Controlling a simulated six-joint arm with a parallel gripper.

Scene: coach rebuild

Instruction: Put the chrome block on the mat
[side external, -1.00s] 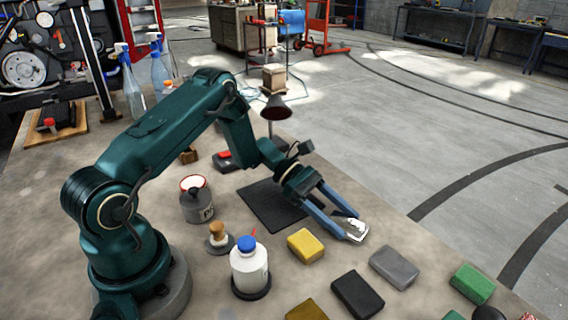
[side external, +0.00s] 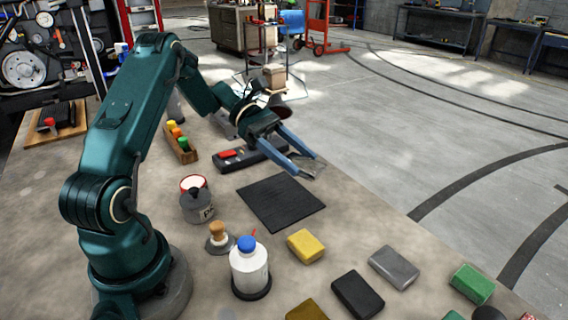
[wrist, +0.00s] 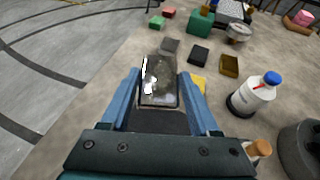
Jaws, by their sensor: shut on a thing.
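The chrome block (wrist: 160,82) is gripped between the blue fingers of my gripper (side external: 308,168). In the wrist view it shows a shiny, mottled reflecting face; in the side view only a small pale part shows at the fingertips. The mat (side external: 281,203) is a black square lying flat and bare on the table. My gripper is raised, and in the side view it appears above and to the right of the mat's far corner. In the wrist view part of the dark mat (wrist: 158,122) shows below the block, between the fingers.
A yellow block (side external: 306,246), a grey block (side external: 394,267) and a black block (side external: 358,294) lie in front of the mat. A white bottle with a blue cap (side external: 249,266) and a grey pot (side external: 197,206) stand to the left. The table's edge runs close on the right.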

